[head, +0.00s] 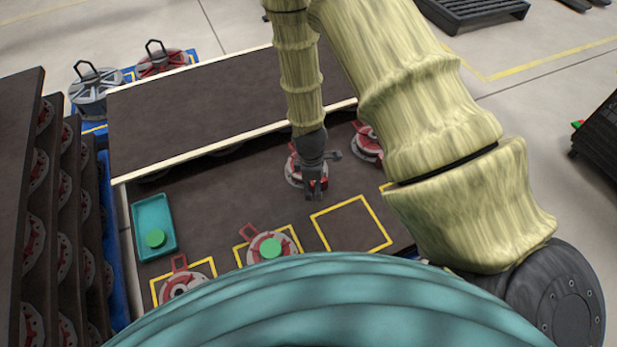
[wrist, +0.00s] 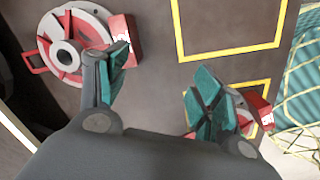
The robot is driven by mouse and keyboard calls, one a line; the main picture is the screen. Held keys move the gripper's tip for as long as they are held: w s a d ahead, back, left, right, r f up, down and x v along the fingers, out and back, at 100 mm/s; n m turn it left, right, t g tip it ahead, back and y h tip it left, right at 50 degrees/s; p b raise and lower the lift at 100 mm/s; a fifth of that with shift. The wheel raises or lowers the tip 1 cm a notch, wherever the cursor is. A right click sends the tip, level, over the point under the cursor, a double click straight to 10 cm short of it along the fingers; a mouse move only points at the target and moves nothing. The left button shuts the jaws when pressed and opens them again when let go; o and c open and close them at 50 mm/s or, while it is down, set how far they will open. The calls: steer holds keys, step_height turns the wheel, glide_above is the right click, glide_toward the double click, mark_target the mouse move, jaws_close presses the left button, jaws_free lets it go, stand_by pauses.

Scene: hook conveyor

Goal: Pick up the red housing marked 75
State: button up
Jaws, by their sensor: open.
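In the wrist view a grey and red round housing (wrist: 92,29) lies flat on the dark surface at upper left, a red loop handle on its left. Its red block (wrist: 124,36) has a white mark too small to read. My gripper (wrist: 160,85) is open and empty, its left finger close beside this housing. A second housing (wrist: 243,100) is at right, partly hidden by the right finger; its block's mark looks like 50. In the head view my gripper (head: 314,192) is over a red-grey housing (head: 293,169) and partly hides it. Another housing (head: 365,142) is behind my arm. I cannot see a clear 75.
An empty yellow square (head: 350,223) is marked on the table (head: 225,205). Housings (head: 180,287) (head: 257,240) stand in other squares, one with a green disc. A raised dark shelf (head: 200,105) runs behind. Racks (head: 20,130) stand far left.

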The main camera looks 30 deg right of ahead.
steer(key=w+d+r+n+b, duration=0.2)
steer(key=w+r+n+b, duration=0.15)
steer(key=w, duration=0.35)
steer(key=w+d+r+n+b, duration=0.2)
steer(key=w+n+b, duration=0.2)
steer(key=w, duration=0.3)
steer(key=f, duration=0.3)
steer(key=f+b, duration=0.1)
steer(key=f, duration=0.1)
steer(key=shift+s+d+f, duration=0.15)
steer(key=shift+d+f, duration=0.1)
steer(key=shift+f, duration=0.05)
steer(key=shift+d+f+b, duration=0.1)
steer(key=shift+f+b, duration=0.7)
steer(key=shift+f, duration=1.9)
steer(key=shift+c, duration=0.2)
jaws_close()
steer(key=shift+r, duration=0.1)
